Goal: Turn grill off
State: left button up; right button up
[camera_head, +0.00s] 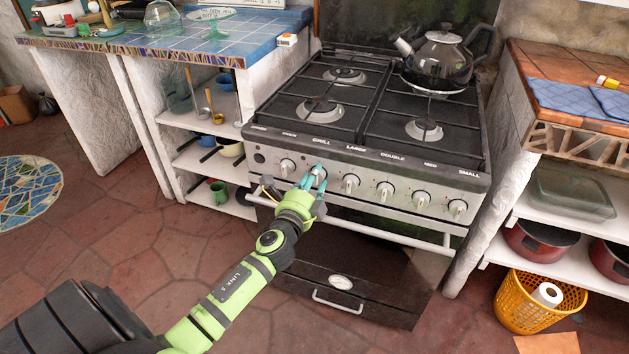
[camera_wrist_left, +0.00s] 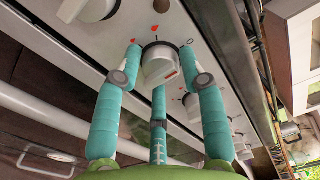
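The stove (camera_head: 345,245) has a row of white knobs along its front panel. The grill knob (camera_wrist_left: 158,65) is below the GRILL label, second from the left in the head view. In the wrist view it has red marks above it, and its pointer is tilted towards the lower right. My left gripper (camera_head: 314,176) has teal fingers placed around this knob. In the left wrist view the gripper (camera_wrist_left: 162,62) has one finger on each side of the knob and a third below, with small apparent gaps at the sides. Firm contact is not clear. My right gripper is not in view.
The oven handle bar (camera_head: 390,233) runs below the knobs. Neighbouring knobs (camera_head: 287,167) (camera_head: 350,184) are close on both sides. A kettle (camera_head: 440,58) stands on the back right burner. A yellow basket (camera_head: 538,303) stands on the floor at the right.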

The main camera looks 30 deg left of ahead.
pick_arm(q)
jog(key=shift+o, duration=0.3)
jog(key=shift+a, duration=0.15)
jog(key=v, duration=1.2)
jog(key=shift+f, duration=0.1)
